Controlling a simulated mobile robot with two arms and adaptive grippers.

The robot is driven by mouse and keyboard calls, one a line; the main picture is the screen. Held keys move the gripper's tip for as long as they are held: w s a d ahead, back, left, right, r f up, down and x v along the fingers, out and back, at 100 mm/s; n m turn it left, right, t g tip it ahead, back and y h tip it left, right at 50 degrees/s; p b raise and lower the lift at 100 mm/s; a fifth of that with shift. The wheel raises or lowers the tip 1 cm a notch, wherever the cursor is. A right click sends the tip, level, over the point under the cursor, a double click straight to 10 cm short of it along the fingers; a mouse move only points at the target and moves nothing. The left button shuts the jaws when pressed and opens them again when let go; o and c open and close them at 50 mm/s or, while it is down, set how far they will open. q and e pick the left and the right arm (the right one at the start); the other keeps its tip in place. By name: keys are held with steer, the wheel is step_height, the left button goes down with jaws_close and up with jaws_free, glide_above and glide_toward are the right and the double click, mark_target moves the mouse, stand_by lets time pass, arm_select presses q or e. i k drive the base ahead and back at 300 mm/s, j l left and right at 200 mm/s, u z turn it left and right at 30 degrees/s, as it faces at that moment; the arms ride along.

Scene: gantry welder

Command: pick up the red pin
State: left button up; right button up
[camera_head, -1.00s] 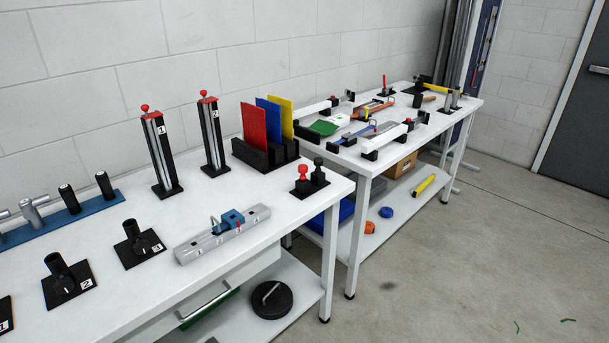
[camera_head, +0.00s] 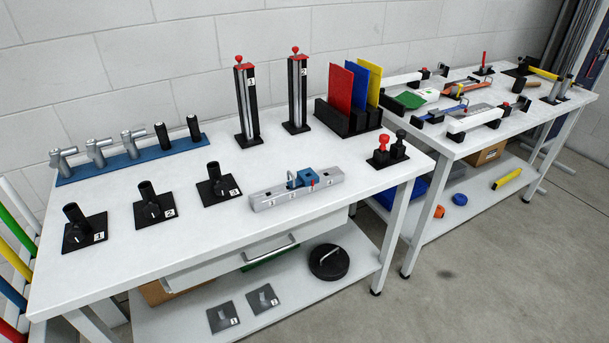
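A red pin with a round knob (camera_head: 382,151) stands upright on a small black base (camera_head: 388,161) near the right end of the near white table (camera_head: 300,222). A black pin of like shape (camera_head: 399,144) stands just behind it to the right. Other red pieces also show: red knobs top two tall black stands, numbered 1 (camera_head: 246,105) and 2 (camera_head: 297,92). Neither of my grippers is in view.
Three numbered black holders (camera_head: 149,205) stand along the front left, before a blue rack (camera_head: 130,158). Red, blue and yellow plates (camera_head: 356,90) stand behind the pins. A second table (camera_head: 455,150) with tools adjoins on the right. Floor (camera_head: 480,260) in front right is clear.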

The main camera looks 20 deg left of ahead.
mark_target(383, 139)
steer(key=i+j, duration=0.25)
steer(key=i+j+z, duration=0.25)
steer(key=z, duration=0.2)
steer(key=i+j+z, duration=0.25)
steer(key=j+z, duration=0.25)
steer(key=l+z, duration=0.1)
steer(key=z, duration=0.2)
